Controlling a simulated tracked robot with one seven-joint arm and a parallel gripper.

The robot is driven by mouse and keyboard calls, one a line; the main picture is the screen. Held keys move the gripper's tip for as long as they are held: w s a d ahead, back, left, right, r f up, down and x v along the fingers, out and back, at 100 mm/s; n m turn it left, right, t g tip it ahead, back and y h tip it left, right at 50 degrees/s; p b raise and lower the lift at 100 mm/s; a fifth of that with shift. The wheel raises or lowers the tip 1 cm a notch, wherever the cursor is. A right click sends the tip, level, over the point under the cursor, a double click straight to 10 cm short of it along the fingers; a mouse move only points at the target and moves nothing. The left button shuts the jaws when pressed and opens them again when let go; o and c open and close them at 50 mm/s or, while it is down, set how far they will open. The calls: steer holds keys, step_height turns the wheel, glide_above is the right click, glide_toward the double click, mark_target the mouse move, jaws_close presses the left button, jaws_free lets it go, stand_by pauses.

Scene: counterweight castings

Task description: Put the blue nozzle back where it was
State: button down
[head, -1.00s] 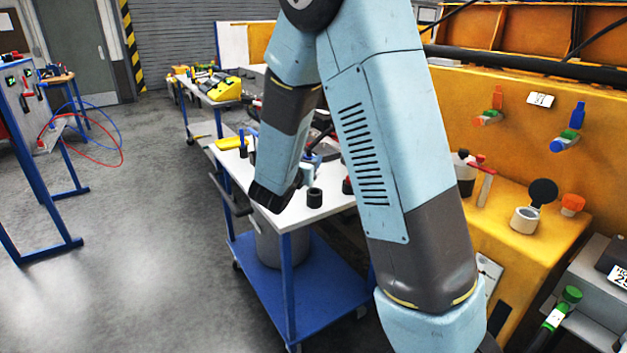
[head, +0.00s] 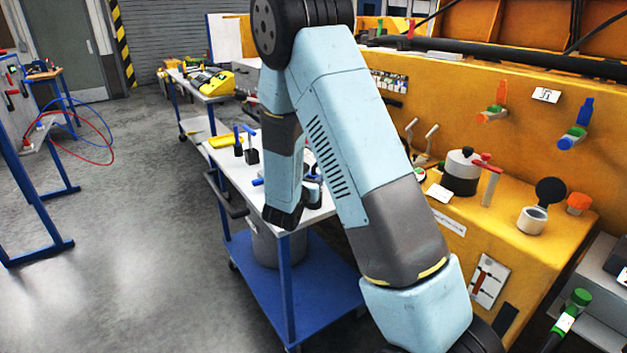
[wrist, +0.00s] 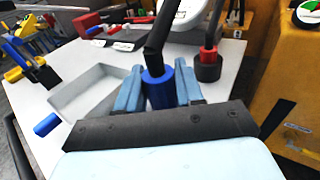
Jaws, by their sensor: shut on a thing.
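In the wrist view my gripper (wrist: 158,92) has its two light-blue fingers closed on the blue nozzle (wrist: 158,84), a blue collar with a tilted black stem. The nozzle is in front of the wrist over the white cart top (wrist: 100,62). Whether its lower end touches anything is hidden by the gripper. A red-collared nozzle (wrist: 208,58) stands in a black cup (wrist: 207,72) to its right. In the head view my arm hides the gripper's fingertips and the held nozzle.
A grey open tray (wrist: 70,104) lies left of the gripper. A blue cylinder (wrist: 46,124) lies beyond its left side. Blue and yellow tools (wrist: 28,62) are at far left. The yellow machine (head: 450,225) stands right of the cart in the head view.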

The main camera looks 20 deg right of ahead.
steer(key=shift+f, duration=0.25)
steer(key=shift+f, duration=0.25)
steer(key=c, duration=0.7)
jaws_free()
